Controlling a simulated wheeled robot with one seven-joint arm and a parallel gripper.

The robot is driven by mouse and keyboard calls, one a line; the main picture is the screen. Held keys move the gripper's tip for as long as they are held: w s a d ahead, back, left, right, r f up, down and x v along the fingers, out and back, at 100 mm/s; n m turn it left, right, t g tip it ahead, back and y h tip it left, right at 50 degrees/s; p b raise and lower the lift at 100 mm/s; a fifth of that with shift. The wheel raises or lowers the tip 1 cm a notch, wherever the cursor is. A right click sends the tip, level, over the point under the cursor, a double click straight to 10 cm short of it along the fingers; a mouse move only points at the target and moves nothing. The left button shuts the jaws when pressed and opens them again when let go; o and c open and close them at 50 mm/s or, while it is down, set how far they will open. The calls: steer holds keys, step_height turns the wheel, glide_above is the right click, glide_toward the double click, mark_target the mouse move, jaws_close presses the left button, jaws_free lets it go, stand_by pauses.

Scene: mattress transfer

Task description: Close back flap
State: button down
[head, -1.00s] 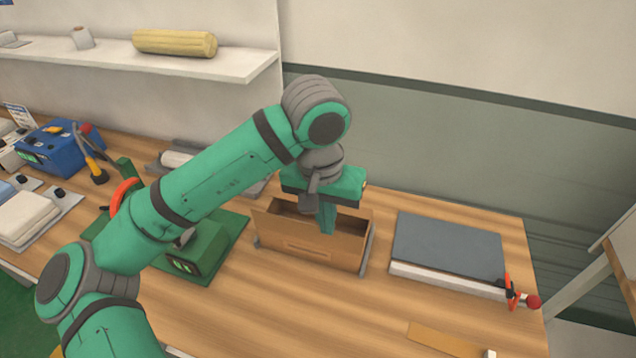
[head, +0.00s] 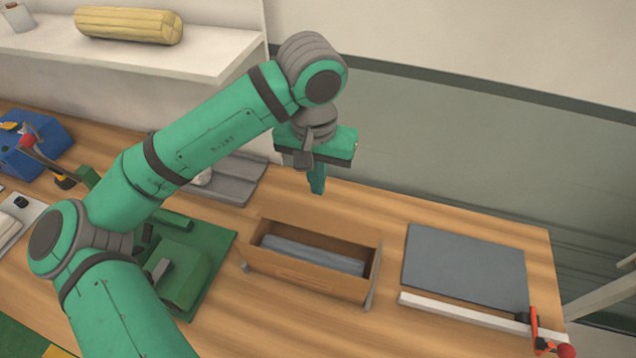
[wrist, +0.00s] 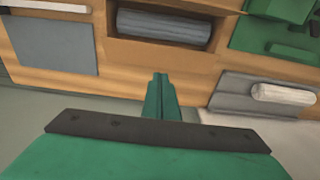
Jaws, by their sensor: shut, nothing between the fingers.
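An open brown cardboard box (head: 308,285) stands on the wooden table in the head view. A grey rolled mattress (head: 312,255) lies in it and also shows in the wrist view (wrist: 163,25). The back flap (wrist: 160,52) seems to be folded outward on the box's far side, but its edges are hard to tell from the table. My gripper (head: 317,190) is shut and empty, pointing down above and behind the box. In the wrist view its fingertips (wrist: 160,77) appear just beyond the flap, apart from the box.
A flat dark grey board (head: 465,265) with a white strip and a red-handled clamp (head: 540,335) is right of the box. A green machine (head: 178,265) is left of it. A grey tray (head: 225,180) with a white roll is behind left. The wall stands behind the table.

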glide_above(317, 227)
step_height(317, 227, down, 10)
steer(key=shift+s+a+f, duration=0.1)
steer(key=shift+s+f, duration=0.2)
steer(key=shift+f, duration=0.5)
steer(key=shift+w, duration=0.1)
